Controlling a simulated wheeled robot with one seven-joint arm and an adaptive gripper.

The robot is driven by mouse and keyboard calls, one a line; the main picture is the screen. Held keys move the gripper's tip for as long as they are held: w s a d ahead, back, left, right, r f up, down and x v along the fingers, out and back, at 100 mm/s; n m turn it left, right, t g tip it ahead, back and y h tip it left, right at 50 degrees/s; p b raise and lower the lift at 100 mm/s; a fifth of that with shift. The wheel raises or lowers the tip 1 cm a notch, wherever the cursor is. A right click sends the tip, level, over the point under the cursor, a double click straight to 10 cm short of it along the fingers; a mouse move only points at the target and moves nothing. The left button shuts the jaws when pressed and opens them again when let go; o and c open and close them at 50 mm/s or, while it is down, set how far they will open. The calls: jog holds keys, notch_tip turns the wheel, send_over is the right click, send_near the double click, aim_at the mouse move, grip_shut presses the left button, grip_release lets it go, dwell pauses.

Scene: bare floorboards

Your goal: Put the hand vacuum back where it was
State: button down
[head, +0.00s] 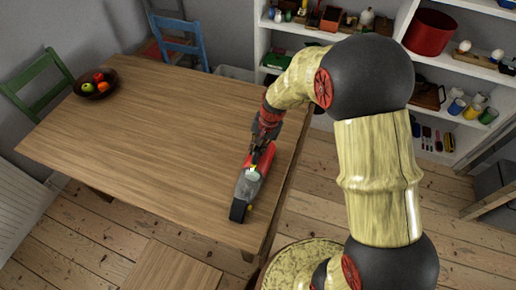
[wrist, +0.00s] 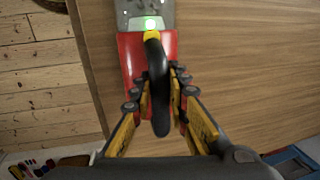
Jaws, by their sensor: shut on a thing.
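The hand vacuum (head: 249,183) is red with a clear grey front part and a dark nose. It is at the right edge of the wooden table (head: 140,130), its nose toward the front. In the wrist view the vacuum's red body (wrist: 132,58) and black handle (wrist: 158,88) show, with a yellow button and a green light at the handle's front. My gripper (head: 262,146) is over the rear of the vacuum. In the wrist view its yellow fingers (wrist: 160,108) are closed around the black handle. I cannot tell whether the vacuum touches the tabletop.
A bowl of fruit (head: 95,88) stands at the table's far left. A green chair (head: 40,85) and a blue chair (head: 180,42) stand by the table. White shelves (head: 390,48) with several items are behind my arm. The middle of the tabletop is clear.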

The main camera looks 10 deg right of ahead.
jog(key=shift+f, duration=0.1)
jog(key=c, duration=1.7)
grip_release()
jog(key=shift+c, duration=0.2)
jog(key=s+d+r+n+t+p, duration=0.1)
jog(key=s+r, duration=0.3)
jog(key=r, duration=0.5)
jog(key=s+d+r+n+t+h+p, duration=0.1)
jog(key=s+r, duration=0.3)
jog(key=r, duration=0.5)
jog(key=s+d+r+n+p, duration=0.1)
jog(key=s+r, duration=0.3)
jog(key=r, duration=0.5)
jog(key=s+r+n+t, duration=0.1)
jog(key=s, duration=0.3)
jog(key=s+d+r+n, duration=0.1)
jog(key=s+r, duration=0.1)
jog(key=s, duration=0.2)
jog(key=s+d+r+n+t+h, duration=0.1)
jog(key=s, duration=0.3)
jog(key=shift+d+r+n+t, duration=0.15)
jog(key=shift+r+n+t, duration=0.05)
jog(key=shift+n+t, duration=0.1)
